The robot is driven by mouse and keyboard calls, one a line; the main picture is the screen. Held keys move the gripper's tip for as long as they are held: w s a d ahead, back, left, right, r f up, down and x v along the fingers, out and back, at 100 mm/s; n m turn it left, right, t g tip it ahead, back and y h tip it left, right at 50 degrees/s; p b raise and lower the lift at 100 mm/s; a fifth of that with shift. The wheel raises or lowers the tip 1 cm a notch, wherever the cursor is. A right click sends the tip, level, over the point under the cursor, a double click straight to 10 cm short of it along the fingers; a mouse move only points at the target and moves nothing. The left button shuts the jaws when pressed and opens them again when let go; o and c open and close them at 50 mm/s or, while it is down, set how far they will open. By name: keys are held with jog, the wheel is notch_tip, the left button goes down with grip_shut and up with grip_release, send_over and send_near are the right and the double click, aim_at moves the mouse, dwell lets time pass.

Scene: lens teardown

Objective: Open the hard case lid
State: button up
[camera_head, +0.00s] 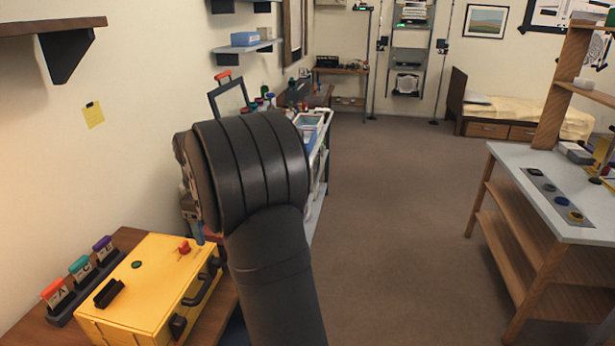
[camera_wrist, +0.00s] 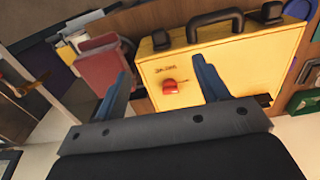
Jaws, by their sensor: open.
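The yellow hard case (camera_head: 150,278) sits on the wooden bench at the lower left, its lid closed. A small red knob (camera_head: 184,247) and a black grip (camera_head: 109,293) are on its top. A black carry handle (camera_head: 203,290) and a black latch (camera_head: 178,326) are on its side. In the wrist view the case (camera_wrist: 240,65) fills the upper right, with its handle (camera_wrist: 215,22) at the top edge. My gripper (camera_wrist: 160,66) is open, its blue fingers apart, with the red knob (camera_wrist: 170,87) showing between them. Contact cannot be told. In the head view my arm hides the gripper.
A wall shelf (camera_head: 50,28) hangs at the upper left. A workbench (camera_head: 545,190) stands at right. The floor (camera_head: 390,200) between is clear.

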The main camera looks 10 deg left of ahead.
jog(key=c, duration=0.3)
jog(key=shift+d+f, duration=0.3)
jog(key=shift+c, duration=1.1)
jog(key=m+g+y, duration=0.6)
jog(key=m+y, duration=0.8)
send_near(207, 289)
jog(key=x, duration=0.9)
jog(key=shift+s+a+f, duration=0.1)
jog(key=shift+a, duration=0.05)
grip_shut()
